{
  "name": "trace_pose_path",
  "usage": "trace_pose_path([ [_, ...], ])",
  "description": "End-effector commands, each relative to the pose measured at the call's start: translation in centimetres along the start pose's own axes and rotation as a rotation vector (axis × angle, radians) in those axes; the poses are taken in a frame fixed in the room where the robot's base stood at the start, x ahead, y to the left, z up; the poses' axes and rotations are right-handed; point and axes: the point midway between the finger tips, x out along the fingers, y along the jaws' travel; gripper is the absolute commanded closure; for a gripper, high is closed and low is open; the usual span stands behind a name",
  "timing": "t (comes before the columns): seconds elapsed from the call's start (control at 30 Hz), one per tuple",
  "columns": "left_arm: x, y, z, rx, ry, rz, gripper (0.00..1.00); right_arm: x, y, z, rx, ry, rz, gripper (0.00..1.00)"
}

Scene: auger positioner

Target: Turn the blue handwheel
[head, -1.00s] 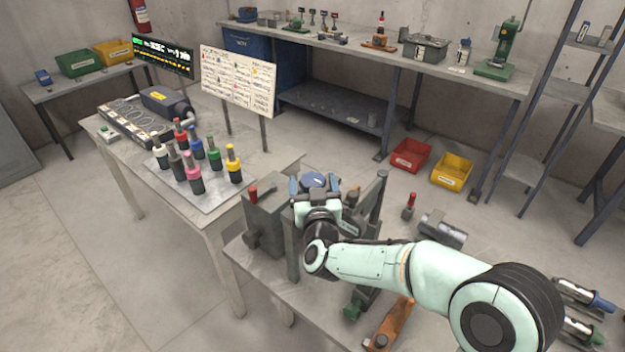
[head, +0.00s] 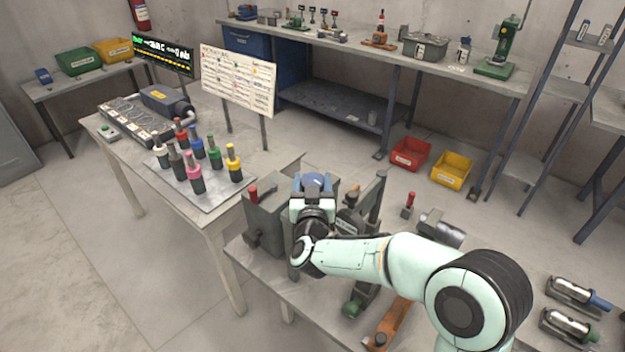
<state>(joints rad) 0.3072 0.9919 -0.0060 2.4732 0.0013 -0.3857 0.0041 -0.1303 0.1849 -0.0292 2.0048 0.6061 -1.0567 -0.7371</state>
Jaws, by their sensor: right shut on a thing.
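The blue handwheel (head: 314,180) is on top of the grey machine (head: 266,212) on the near table. Only a part of its blue top shows; my right gripper hides the rest. My right gripper (head: 313,186) reaches in from the right and is shut on the handwheel, one finger at each side of it. My left gripper is not in view.
A red-topped lever (head: 253,194) stands on the machine just left of my right gripper. A dark upright post (head: 376,196) stands close on the right. Several coloured-handled tools stand on a tray (head: 214,190) on the left table. An orange part (head: 392,322) lies near the front.

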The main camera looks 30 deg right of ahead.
Motion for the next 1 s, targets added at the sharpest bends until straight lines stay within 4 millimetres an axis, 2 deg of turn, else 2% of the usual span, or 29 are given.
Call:
trace_pose_path([
  [0.03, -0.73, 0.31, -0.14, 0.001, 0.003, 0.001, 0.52, 0.09, -0.26, -0.92, 0.005, 0.013, 0.038, 0.67],
  [0.2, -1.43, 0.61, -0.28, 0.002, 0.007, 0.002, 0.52, 0.09, -0.12, -0.94, 0.003, 0.015, 0.145, 0.67],
  [0.53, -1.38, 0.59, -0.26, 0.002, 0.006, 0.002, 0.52, 0.04, 0.07, -0.95, 0.001, 0.019, 0.166, 0.67],
  [0.57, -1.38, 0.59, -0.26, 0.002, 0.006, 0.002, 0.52, 0.04, 0.07, -0.96, 0.001, 0.019, 0.166, 0.3],
  [0.6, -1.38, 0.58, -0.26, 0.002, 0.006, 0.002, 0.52, 0.04, 0.08, -0.97, 0.002, 0.019, 0.166, 0.17],
  [0.63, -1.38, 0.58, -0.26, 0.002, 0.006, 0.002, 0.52, 0.04, 0.08, -0.94, 0.001, 0.019, 0.166, 0.14],
  [1.0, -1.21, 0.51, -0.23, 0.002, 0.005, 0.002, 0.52, -0.59, -0.1, -0.41, 0.0, 0.007, 0.162, 0.14],
])
